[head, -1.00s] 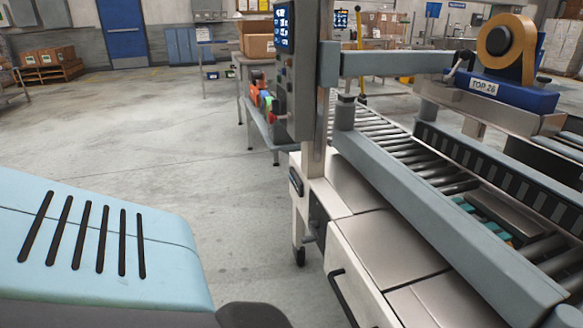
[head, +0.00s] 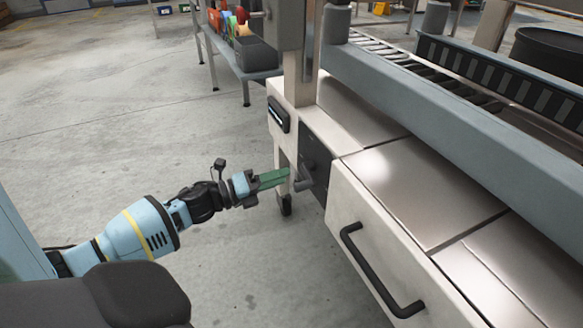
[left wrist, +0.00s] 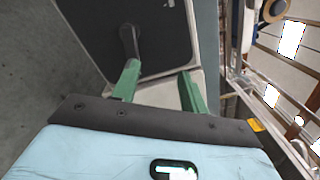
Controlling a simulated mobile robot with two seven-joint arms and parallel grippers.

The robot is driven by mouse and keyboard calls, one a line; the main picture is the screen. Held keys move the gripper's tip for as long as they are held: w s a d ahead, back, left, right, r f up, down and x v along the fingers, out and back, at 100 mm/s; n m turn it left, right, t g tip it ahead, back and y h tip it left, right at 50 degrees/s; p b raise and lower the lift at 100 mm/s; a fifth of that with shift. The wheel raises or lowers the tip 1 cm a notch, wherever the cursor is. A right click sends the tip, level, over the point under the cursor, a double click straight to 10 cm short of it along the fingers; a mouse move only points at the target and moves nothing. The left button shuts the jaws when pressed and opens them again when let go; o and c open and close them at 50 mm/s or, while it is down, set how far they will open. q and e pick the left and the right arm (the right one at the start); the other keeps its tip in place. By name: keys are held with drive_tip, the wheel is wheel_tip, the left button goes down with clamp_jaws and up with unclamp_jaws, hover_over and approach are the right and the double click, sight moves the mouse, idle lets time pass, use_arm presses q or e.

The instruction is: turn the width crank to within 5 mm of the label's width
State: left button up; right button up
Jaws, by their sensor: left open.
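The width crank (head: 304,184) is a small grey handle on a dark panel (head: 316,160) at the near end of the machine. My left gripper (head: 287,177) has green fingers and points at the crank from the left. In the left wrist view the fingers of my left gripper (left wrist: 160,80) are apart with nothing between them. The crank (left wrist: 129,42) shows just beyond the left finger's tip there; I cannot tell whether they touch. A small dark readout (head: 278,115) sits above and left of the panel; its figures are unreadable. My right gripper is not in view.
A drawer front with a black bar handle (head: 375,275) is right of the crank. Blue-grey side rails (head: 450,125) and rollers run above the metal top (head: 400,185). The floor at left is clear.

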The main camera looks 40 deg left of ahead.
use_arm(q)
drive_tip(key=b, duration=0.2)
approach(310, 184)
drive_tip(key=shift+w+d, duration=0.15)
drive_tip(key=shift+w, duration=1)
drive_tip(key=shift+f, duration=0.4)
drive_tip(key=shift+r, duration=0.1)
drive_tip(key=shift+w+d, duration=0.25)
drive_tip(key=shift+w, duration=0.25)
drive_tip(key=b+x, duration=0.2)
drive_tip(key=x, duration=0.3)
drive_tip(key=shift+w, duration=0.15)
drive_tip(key=shift+w+d, duration=0.25)
drive_tip(key=shift+w, duration=0.4)
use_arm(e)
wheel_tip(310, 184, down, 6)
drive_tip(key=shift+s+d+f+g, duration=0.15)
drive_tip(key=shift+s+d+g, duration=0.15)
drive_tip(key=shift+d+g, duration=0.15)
use_arm(q)
drive_tip(key=c, duration=0.9)
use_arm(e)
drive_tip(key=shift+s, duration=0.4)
